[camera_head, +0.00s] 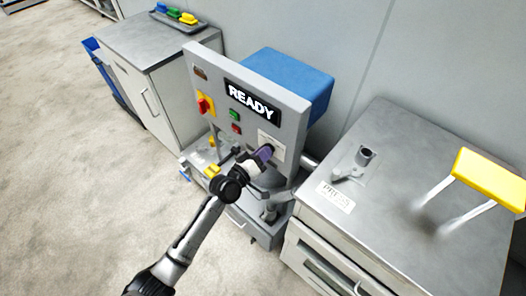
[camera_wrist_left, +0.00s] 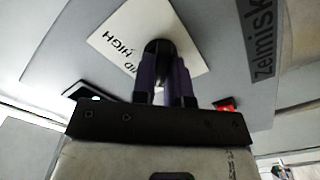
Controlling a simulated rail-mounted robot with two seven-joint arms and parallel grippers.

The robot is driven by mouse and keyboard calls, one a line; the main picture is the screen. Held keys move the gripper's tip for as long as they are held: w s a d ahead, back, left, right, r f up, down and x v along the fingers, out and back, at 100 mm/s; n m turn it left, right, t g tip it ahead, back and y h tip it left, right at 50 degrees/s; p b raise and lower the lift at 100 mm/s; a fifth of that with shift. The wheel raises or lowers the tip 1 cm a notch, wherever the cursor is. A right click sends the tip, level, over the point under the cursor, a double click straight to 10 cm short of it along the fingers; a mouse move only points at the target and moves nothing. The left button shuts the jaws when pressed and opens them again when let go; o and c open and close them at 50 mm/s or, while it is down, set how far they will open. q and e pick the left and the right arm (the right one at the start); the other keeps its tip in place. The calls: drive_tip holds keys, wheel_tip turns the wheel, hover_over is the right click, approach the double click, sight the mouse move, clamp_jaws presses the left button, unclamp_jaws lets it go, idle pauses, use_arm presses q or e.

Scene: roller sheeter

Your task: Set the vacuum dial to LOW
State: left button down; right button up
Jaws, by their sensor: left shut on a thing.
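The vacuum dial (camera_wrist_left: 158,47) is a dark round knob on a white label plate (camera_wrist_left: 120,36) on the grey machine panel. The plate shows "HIGH" and part of "MID" in the left wrist view; the rest of it is hidden. My left gripper (camera_head: 264,154) is at the panel below the READY display, with its purple fingers (camera_wrist_left: 165,80) shut on the dial. Where the dial points cannot be told. The plate (camera_head: 270,141) also shows in the head view, partly behind the gripper. My right gripper is not in view.
The panel (camera_head: 207,75) carries a red and yellow switch (camera_head: 205,105), a green button (camera_head: 234,115) and a red button (camera_head: 236,128). A steel cabinet with a yellow-handled press (camera_head: 488,178) stands at the right. A grey cabinet (camera_head: 150,40) stands at the left.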

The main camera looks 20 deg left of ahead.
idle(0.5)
use_arm(q)
drive_tip(key=c, duration=1.1)
unclamp_jaws()
drive_tip(key=shift+c, duration=0.2)
drive_tip(key=p+v, duration=0.2)
drive_tip(key=v, duration=1.2)
drive_tip(key=shift+w, duration=0.1)
